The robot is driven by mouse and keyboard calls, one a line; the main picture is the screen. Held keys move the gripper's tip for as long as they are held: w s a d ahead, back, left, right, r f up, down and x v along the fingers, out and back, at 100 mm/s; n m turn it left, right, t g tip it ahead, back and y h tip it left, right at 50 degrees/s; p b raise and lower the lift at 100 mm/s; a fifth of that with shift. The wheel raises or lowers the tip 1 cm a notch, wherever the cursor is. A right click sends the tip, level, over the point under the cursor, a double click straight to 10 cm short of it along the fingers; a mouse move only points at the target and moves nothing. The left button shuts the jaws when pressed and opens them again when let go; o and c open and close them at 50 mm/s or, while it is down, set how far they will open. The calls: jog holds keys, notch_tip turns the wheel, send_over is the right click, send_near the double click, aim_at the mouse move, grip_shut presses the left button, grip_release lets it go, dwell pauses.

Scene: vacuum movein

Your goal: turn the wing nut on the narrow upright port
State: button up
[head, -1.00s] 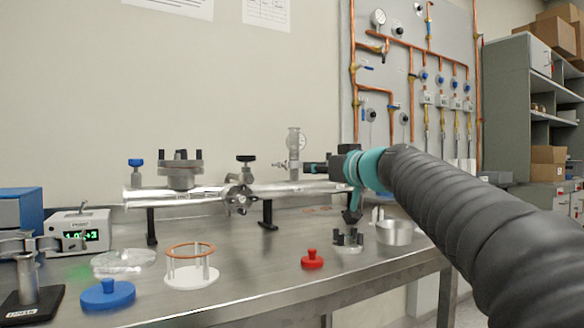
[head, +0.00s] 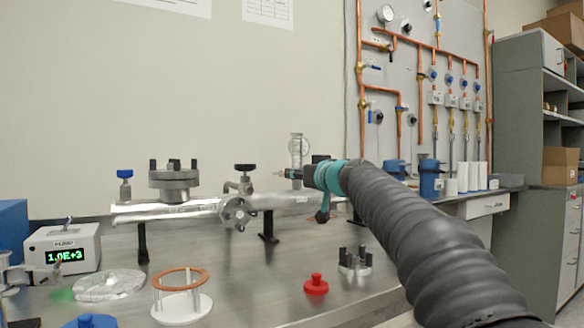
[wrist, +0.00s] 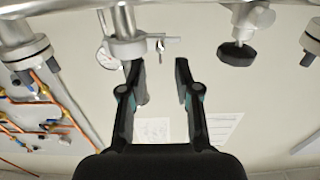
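The narrow upright port (head: 298,153) rises from the steel manifold tube (head: 275,201) near the middle of the head view. In the wrist view, which looks upside down, its clamp (wrist: 124,48) has a small wing nut (wrist: 161,45) sticking out to the right. My gripper (wrist: 158,72) is open and empty. Its two fingers are well apart. The wing nut lies between them across the picture, a little beyond the tips, and I see no contact. In the head view my gripper (head: 291,174) overlaps the port's lower part, so the wing nut is hard to make out there.
A valve with a black knob (wrist: 237,53) stands right of my gripper in the wrist view; a round gauge (wrist: 106,56) is left. The wider flanged port (head: 173,184) is farther left on the manifold. A red knobbed plug (head: 316,285) and a copper-ringed stand (head: 181,292) are on the bench.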

jog(key=shift+p+x, duration=0.45)
jog(key=shift+x, duration=1.25)
grip_shut()
